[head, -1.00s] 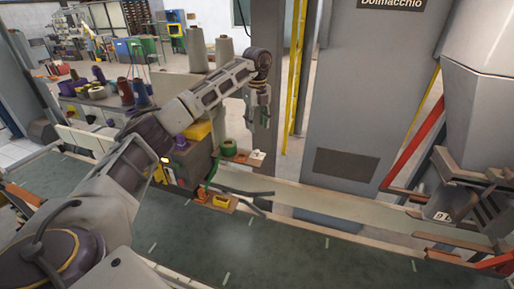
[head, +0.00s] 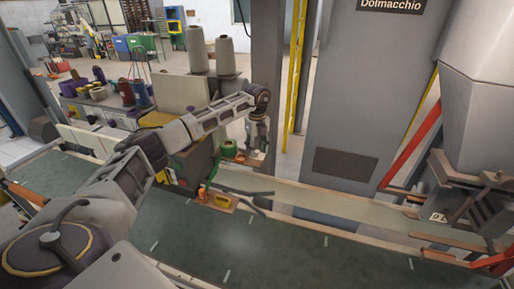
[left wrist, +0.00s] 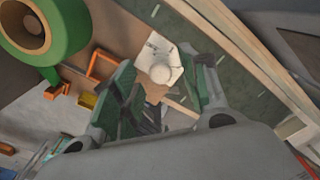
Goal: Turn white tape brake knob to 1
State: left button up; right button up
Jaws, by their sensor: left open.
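The white tape brake knob (left wrist: 162,74) shows in the left wrist view as a small round white knob on a pale angular plate (left wrist: 154,50) with dark marks. The marks are too small to read, so I cannot tell its setting. My left gripper (left wrist: 165,98) is open and empty, with a green-padded finger on either side of the view and the knob between and beyond their tips. In the head view my left gripper (head: 256,142) points down over the machine's tape unit and hides the knob. My right gripper is not in view.
A green tape roll (head: 229,148) is left of my gripper; it also shows in the left wrist view (left wrist: 50,28). An orange bracket (left wrist: 102,66) sits near it. Two large thread cones (head: 225,57) stand behind. A dark green conveyor belt (head: 290,245) runs in front.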

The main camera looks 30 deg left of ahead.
pick_arm(q)
jog(key=shift+f, duration=0.15)
grip_shut()
jog(key=shift+m, duration=0.3)
dwell(0.3)
jog(key=m, duration=1.1)
jog(key=shift+b, duration=0.4)
jog(key=shift+w, duration=0.1)
dwell(0.4)
